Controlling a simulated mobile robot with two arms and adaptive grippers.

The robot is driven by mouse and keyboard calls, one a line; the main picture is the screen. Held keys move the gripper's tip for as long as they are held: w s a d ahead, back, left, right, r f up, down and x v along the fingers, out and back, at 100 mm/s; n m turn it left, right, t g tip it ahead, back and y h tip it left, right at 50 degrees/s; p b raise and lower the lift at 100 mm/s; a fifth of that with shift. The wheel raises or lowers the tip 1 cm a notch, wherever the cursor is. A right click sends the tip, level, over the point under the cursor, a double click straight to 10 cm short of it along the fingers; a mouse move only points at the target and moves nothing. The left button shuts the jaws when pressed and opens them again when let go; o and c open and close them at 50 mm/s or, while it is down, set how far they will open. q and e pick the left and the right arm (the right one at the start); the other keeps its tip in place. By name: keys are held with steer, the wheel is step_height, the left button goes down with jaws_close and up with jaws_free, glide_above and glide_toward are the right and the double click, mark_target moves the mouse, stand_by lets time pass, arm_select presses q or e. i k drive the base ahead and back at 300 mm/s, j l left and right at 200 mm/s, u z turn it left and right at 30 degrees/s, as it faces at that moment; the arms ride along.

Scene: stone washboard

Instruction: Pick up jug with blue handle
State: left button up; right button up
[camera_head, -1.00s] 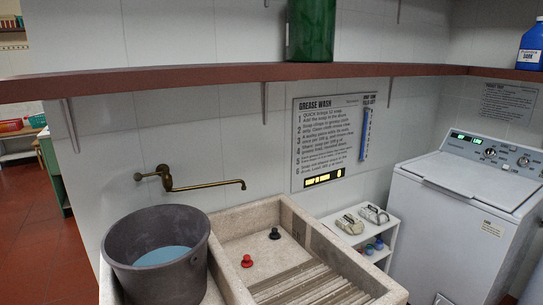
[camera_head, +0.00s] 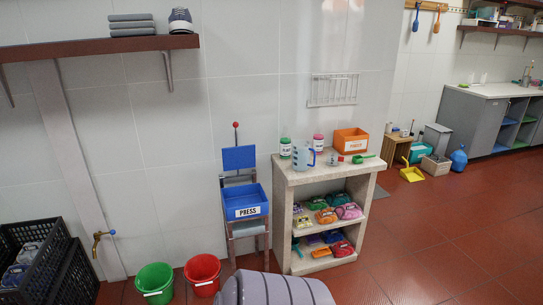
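A small pale translucent jug with a blue handle (camera_head: 302,157) stands upright on top of a stone-coloured shelf unit (camera_head: 282,190), right of the middle of the head view. It stands among bottles and small items. Neither of my grippers is in view.
Beside the jug are a green-labelled bottle (camera_head: 285,148), a pink-capped bottle (camera_head: 318,143), an orange box (camera_head: 350,140) and a green scoop (camera_head: 364,158). A blue PRESS tray (camera_head: 245,202) stands left of the unit. Green (camera_head: 154,283) and red buckets (camera_head: 202,275) stand on the floor. Right floor is open.

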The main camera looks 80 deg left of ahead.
mark_target(301, 149)
steer(key=u, duration=2.55)
steer(key=z, duration=2.4)
steer(key=u, duration=2.4)
steer(key=i+j, duration=0.2)
steer(key=i, duration=0.25)
steer(key=i+j, duration=0.15)
steer(key=i, duration=0.3)
steer(key=i+j, duration=0.2)
steer(key=i, duration=0.25)
steer(key=i+j, duration=0.2)
steer(key=i, duration=0.25)
steer(key=u, duration=0.05)
